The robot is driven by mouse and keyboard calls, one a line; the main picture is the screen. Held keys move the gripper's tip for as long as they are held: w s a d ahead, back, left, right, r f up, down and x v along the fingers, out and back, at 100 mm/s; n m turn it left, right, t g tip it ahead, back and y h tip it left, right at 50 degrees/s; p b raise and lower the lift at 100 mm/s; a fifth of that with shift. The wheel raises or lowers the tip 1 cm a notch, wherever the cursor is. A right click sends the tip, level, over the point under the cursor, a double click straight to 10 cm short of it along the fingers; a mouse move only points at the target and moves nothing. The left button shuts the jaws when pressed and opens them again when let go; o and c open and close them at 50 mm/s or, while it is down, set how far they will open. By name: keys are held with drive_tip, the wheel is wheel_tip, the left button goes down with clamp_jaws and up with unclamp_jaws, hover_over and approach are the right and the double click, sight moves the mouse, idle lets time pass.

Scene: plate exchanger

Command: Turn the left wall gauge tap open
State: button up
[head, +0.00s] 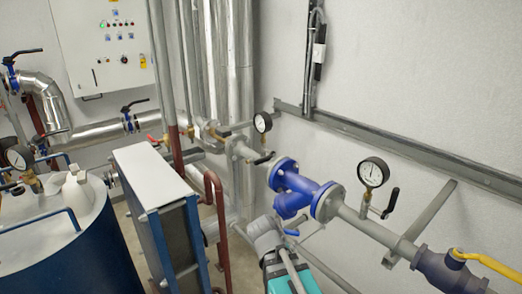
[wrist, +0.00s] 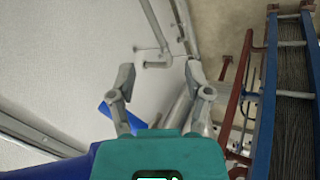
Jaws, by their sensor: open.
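The left wall gauge (head: 263,122) is a round white dial with a black rim on the pipe near the wall corner. A small dark lever (head: 264,158), which looks like its tap handle, lies slanted below it, close to the blue flange. My gripper (wrist: 158,72) is open in the wrist view, with nothing between its two grey fingers. In the head view the teal part of my arm stands low in the middle, below the blue fitting; the fingertips cannot be made out there. I cannot pick out the gauge or its tap in the wrist view.
A second gauge (head: 373,172) with a black lever (head: 391,200) sits further right on the pipe. The blue flanged fitting (head: 293,187) lies between the gauges. The plate exchanger (head: 160,225) and a red pipe (head: 220,230) stand left of my arm. A yellow lever (head: 490,264) is lower right.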

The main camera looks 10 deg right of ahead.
drive_tip(key=w+a+r+n+t+h+p, duration=0.1)
drive_tip(key=w+r, duration=0.1)
drive_tip(key=r, duration=0.2)
drive_tip(key=w+a+r+n+t+h+p, duration=0.1)
drive_tip(key=w+a+r+t+h, duration=0.1)
drive_tip(key=r, duration=0.2)
drive_tip(key=w+a+r+n+t+h+p, duration=0.1)
drive_tip(key=w+r+t, duration=0.1)
drive_tip(key=r, duration=0.2)
drive_tip(key=shift+w+a+r+n+h+p, duration=0.2)
drive_tip(key=shift+w+r+n+h+p, duration=0.1)
drive_tip(key=shift+n+p, duration=0.1)
drive_tip(key=n+t+p, duration=0.3)
drive_tip(key=n+t, duration=0.2)
drive_tip(key=t, duration=0.2)
approach(258, 163)
drive_tip(key=s+a, duration=0.1)
drive_tip(key=shift+a+f+h, duration=0.2)
drive_tip(key=shift+h, duration=0.2)
drive_tip(key=shift+d, duration=0.1)
drive_tip(key=shift+x, duration=6.9)
drive_tip(key=shift+f, duration=0.1)
clamp_jaws()
